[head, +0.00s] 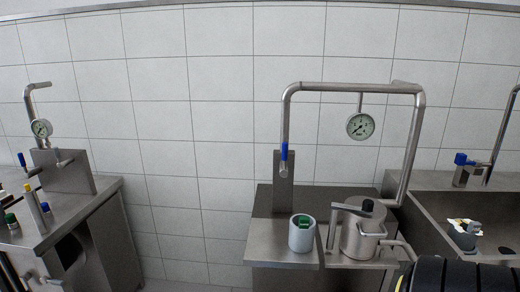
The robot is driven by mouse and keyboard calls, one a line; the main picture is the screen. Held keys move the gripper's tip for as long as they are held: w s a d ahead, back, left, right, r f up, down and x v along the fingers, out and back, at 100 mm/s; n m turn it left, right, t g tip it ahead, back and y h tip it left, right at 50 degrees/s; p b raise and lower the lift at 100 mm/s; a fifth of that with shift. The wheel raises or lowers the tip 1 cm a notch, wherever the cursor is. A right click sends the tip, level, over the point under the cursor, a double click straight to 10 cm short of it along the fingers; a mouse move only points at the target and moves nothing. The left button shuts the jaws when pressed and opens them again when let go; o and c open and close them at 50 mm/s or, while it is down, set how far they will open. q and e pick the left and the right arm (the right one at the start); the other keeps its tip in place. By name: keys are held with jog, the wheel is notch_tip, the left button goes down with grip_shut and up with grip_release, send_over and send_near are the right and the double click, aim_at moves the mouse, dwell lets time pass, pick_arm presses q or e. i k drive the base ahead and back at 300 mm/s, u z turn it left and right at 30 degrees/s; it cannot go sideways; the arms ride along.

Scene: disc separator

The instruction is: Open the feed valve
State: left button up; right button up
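The lever looks upright, in line with the pipe. The pipe runs up, across to the right and down beside a steel separator vessel (360,238) with a black knob (367,205). A round gauge (360,126) hangs from the pipe's horizontal run. No label shows which valve is the feed valve. Neither of my grippers is in view. A black ribbed part, apparently of my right arm, shows at the bottom right, well away from the blue lever.
A light grey cup (302,235) with something green inside stands left of the vessel. At right, a steel sink (430,192) has another blue-handled tap (462,159). A left counter (75,215) holds a gauge and small coloured items. Tiled wall lies behind; the gap between counters is clear.

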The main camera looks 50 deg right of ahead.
aim_at(284, 171)
jog(key=z, duration=0.65)
jog(key=i, duration=0.9)
jog(key=z, duration=1)
